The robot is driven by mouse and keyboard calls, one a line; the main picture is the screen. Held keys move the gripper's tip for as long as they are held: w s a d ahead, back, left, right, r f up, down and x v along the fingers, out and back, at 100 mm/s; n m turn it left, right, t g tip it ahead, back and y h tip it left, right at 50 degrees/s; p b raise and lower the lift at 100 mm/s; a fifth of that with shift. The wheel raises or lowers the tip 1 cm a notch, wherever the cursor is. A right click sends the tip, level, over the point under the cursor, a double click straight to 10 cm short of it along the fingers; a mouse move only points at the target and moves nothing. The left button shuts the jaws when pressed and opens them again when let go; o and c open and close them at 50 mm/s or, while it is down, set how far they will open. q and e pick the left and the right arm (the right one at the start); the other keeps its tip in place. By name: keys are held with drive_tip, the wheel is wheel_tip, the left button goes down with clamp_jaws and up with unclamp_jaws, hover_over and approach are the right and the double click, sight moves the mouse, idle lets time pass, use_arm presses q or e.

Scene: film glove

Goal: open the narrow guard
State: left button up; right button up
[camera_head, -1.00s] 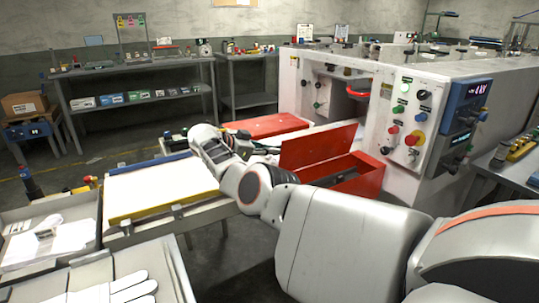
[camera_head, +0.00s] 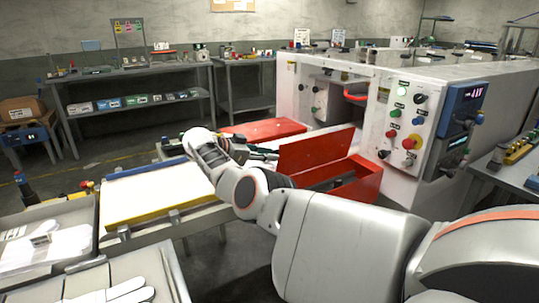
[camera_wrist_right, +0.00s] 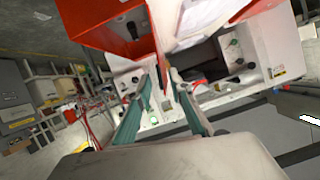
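I cannot tell for certain which part is the narrow guard. A red panel (camera_head: 313,151) stands tilted up over an open red box (camera_head: 350,182) at the machine's front. A wider, flat red cover (camera_head: 263,128) lies to its left. My right gripper (camera_head: 262,155) is beside the panel's left side, partly hidden by my wrist. In the right wrist view, its two greenish fingers (camera_wrist_right: 162,76) are apart, with a thin red edge showing between their tips. I cannot tell whether they touch it. A red box-like part (camera_wrist_right: 105,25) is above them. My left gripper is out of view.
The white machine (camera_head: 335,105) has a control panel (camera_head: 406,118) with several knobs and buttons at right. A white-topped table with a yellow edge (camera_head: 145,210) is left of my arm. Trays with gloves (camera_head: 115,292) stand at front left. Shelves (camera_head: 140,85) line the back wall.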

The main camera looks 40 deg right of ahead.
drive_tip(key=v, duration=0.6)
drive_tip(key=shift+a+r, duration=0.2)
drive_tip(key=shift+a, duration=0.15)
